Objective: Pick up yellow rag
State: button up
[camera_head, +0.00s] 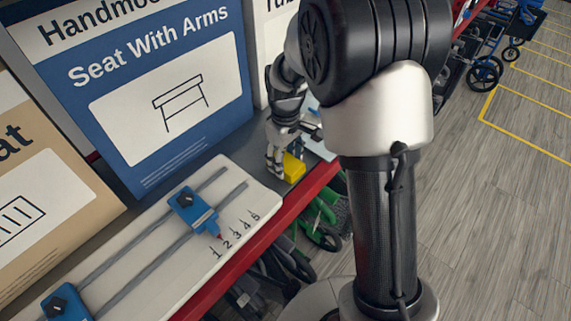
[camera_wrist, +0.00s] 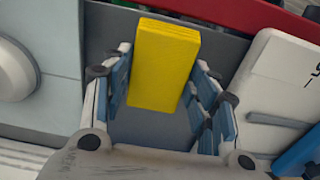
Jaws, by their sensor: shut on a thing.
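The yellow rag (camera_head: 292,168) is a bright yellow block-like piece on the grey shelf, near its red front edge. In the wrist view the rag (camera_wrist: 162,65) stands out between the two blue-padded fingers. My gripper (camera_head: 281,168) points down at the shelf, with its fingers at the rag. In the wrist view my gripper (camera_wrist: 160,78) is shut on the rag, a finger on each side. I cannot tell whether the rag is clear of the shelf surface. Part of it is hidden behind the fingers in the head view.
A white board with numbered marks and blue sliders (camera_head: 192,208) lies left of the rag. A blue "Seat With Arms" box (camera_head: 120,125) stands behind. A red shelf edge (camera_head: 235,255) runs along the front. Wheeled items sit below, and open floor (camera_head: 500,220) lies right.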

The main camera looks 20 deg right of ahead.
aim_at(286, 162)
jog(key=shift+r, duration=0.1)
notch_tip(286, 162, up, 10)
jog(key=shift+f+p, duration=0.1)
jog(key=shift+p, duration=1)
jog(key=o, duration=0.4)
jog(key=shift+c, duration=0.2)
jog(key=c, duration=0.3)
jog(key=shift+c, duration=0.2)
